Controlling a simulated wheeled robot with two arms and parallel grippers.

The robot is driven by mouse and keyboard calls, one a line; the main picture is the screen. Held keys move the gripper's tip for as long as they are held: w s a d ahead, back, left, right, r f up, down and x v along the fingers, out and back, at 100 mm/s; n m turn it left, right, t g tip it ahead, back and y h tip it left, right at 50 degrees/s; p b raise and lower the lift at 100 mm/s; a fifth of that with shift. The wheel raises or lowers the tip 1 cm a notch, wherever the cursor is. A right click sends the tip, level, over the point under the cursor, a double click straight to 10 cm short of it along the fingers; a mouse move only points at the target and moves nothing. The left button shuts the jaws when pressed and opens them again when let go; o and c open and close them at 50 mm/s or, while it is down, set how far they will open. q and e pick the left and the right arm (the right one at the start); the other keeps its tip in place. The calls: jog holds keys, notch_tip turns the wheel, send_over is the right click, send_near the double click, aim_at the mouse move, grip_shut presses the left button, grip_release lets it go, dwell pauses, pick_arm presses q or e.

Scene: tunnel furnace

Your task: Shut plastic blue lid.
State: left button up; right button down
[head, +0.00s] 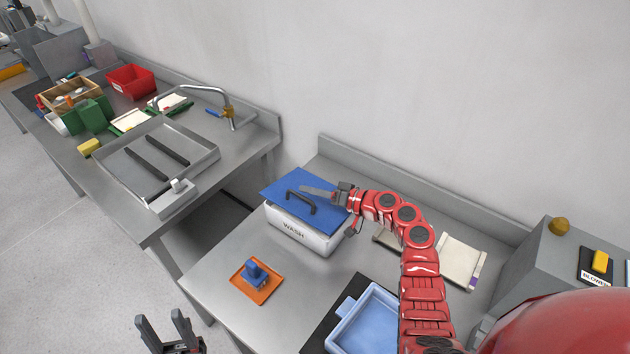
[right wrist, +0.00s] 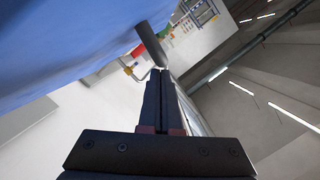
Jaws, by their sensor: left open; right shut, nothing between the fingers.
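The blue lid (head: 325,218) with a dark handle (head: 300,200) lies over the white box (head: 300,237) marked WASH. It looks slightly skewed, overhanging the box at the left and back; I cannot tell whether it is seated flush. My right gripper (head: 304,189) is shut and empty over the lid's back part, its fingers pointing left near the handle. In the right wrist view its closed fingers (right wrist: 160,75) are beside the blue lid surface (right wrist: 60,45), with the handle (right wrist: 151,42) near the tips. Contact is unclear. My left gripper (head: 163,326) is open and empty, low at the front left.
An orange tray with a blue piece (head: 256,270) sits left of front. A light blue tray (head: 370,325) lies on a black mat at the front. A grey machine (head: 540,262) stands at the right. A sink bench (head: 155,165) is at the left, across a gap.

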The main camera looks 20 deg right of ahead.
aim_at(307, 200)
jog(key=shift+f, duration=0.1)
jog(key=shift+f, duration=0.15)
jog(key=f+b, duration=0.1)
jog(key=b, duration=0.1)
jog(key=f+n+b, duration=0.1)
jog(key=b, duration=0.2)
jog(key=a+f+b, duration=0.1)
jog(key=b, duration=0.1)
jog(key=shift+s+n+h, duration=0.3)
jog(key=shift+s+n, duration=0.1)
jog(key=shift+a+b, duration=0.1)
jog(key=shift+b, duration=0.25)
jog(key=shift+r, duration=0.15)
